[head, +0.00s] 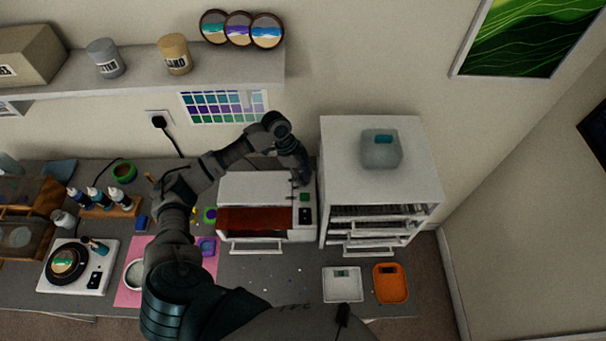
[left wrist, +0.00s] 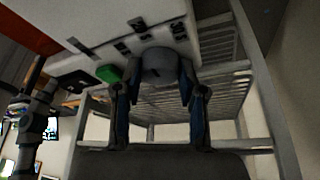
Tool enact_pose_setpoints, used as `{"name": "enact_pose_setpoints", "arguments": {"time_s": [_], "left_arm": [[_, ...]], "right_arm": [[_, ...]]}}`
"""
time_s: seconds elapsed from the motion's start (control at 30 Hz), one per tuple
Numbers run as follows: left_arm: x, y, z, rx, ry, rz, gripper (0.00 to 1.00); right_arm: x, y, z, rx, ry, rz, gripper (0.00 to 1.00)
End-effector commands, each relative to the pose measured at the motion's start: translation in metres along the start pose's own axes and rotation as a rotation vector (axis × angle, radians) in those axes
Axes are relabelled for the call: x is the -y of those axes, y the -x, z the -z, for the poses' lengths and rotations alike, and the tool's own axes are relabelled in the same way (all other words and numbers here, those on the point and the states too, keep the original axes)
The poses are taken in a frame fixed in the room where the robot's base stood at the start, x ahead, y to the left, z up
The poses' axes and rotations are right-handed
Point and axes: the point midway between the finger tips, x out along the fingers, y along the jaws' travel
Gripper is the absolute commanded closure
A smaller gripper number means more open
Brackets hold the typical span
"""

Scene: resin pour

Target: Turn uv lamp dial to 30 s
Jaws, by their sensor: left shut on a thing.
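The UV lamp (head: 258,184) is a white box with a red window, standing on the bench in the head view. Its control panel, with a green button (head: 305,197) and a black switch (head: 305,215), is at its right end. My left gripper (head: 299,182) is over this panel and hides the dial there. In the left wrist view the grey round dial (left wrist: 160,66) sits between the two fingers of my left gripper (left wrist: 158,88), which is shut on it. The dial's setting cannot be read. My right gripper is not in view.
A white drawer cabinet (head: 350,150) stands close to the lamp's right side. A pink mat (head: 128,297) and a turntable (head: 68,264) are at the left. A shelf (head: 130,77) hangs above.

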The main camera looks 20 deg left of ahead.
Motion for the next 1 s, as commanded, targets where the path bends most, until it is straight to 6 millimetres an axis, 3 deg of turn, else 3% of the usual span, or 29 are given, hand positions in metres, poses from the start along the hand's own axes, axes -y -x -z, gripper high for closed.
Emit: {"name": "enact_pose_setpoints", "arguments": {"time_s": [0.6, 1.0], "left_arm": [[0.0046, 0.0016, 0.0008, 0.003, -0.504, -0.203, 0.95], [0.0049, 0.0012, 0.0012, 0.003, -0.675, -0.273, 0.95]], "right_arm": [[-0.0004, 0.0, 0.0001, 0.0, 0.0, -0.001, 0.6], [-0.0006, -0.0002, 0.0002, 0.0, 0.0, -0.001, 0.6]]}}
